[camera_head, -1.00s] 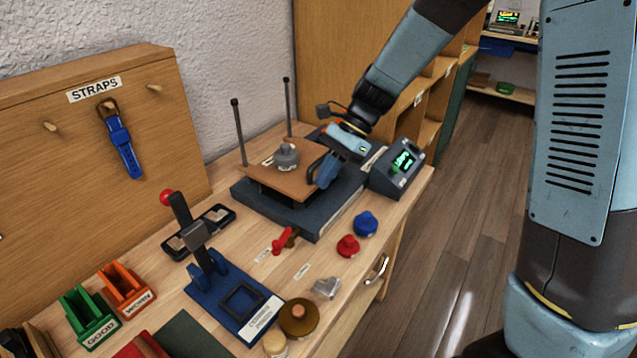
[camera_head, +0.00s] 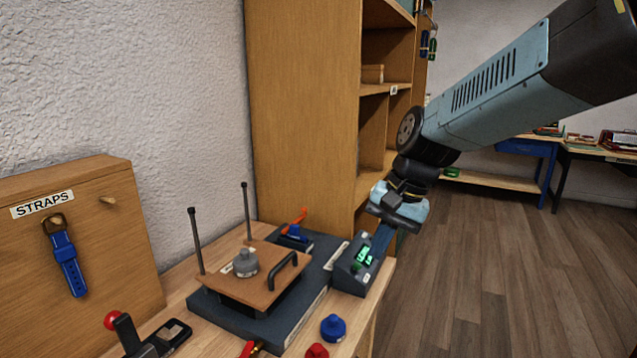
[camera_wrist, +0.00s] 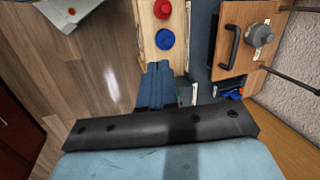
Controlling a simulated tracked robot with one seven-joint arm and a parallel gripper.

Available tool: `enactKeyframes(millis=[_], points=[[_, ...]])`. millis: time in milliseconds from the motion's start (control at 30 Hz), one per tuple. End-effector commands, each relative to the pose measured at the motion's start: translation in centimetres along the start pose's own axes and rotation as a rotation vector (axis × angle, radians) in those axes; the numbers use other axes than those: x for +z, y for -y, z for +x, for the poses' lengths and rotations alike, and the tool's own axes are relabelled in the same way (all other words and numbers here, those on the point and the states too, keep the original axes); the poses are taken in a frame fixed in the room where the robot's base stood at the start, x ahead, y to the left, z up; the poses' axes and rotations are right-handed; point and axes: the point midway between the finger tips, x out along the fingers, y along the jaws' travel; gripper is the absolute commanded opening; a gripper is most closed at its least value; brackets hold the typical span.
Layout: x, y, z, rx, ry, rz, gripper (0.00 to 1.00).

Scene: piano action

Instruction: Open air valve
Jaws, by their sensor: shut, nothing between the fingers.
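A red-handled brass fitting (camera_head: 250,349), which looks like the air valve, is cut off by the bottom edge of the head view, at the front of the dark press base. How far its handle is turned cannot be told. My gripper (camera_head: 383,243) is shut and empty, pointing down above the grey display box at the bench's right end, well apart from the fitting. Its blue fingers (camera_wrist: 155,84) are together in the wrist view. An orange lever on a blue block (camera_head: 295,226) stands behind the wooden plate.
A wooden plate (camera_head: 240,282) with a black handle and grey knob lies on the dark base between two posts. The display box (camera_head: 360,265) is below my gripper. Blue (camera_head: 333,327) and red knobs (camera_head: 317,350) stand in front. Shelves (camera_head: 305,110) rise behind; floor at right is clear.

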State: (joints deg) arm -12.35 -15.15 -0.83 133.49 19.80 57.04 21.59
Motion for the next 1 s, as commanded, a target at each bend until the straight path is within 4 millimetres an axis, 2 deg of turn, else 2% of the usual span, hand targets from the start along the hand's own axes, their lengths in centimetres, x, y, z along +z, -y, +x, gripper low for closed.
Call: enactKeyframes(millis=[100,300,600,767,1000], points=[[0.6,-2.4,-2.2,0.011,-0.092,-0.074,0.0],[1.7,-6.3,-5.1,0.058,-0.239,-0.203,0.0],[3.9,-11.3,-8.3,0.167,-0.431,-0.365,0.0],[4.6,-12.4,-9.0,0.208,-0.481,-0.408,0.0],[4.8,-12.7,-9.1,0.222,-0.492,-0.423,0.23]])
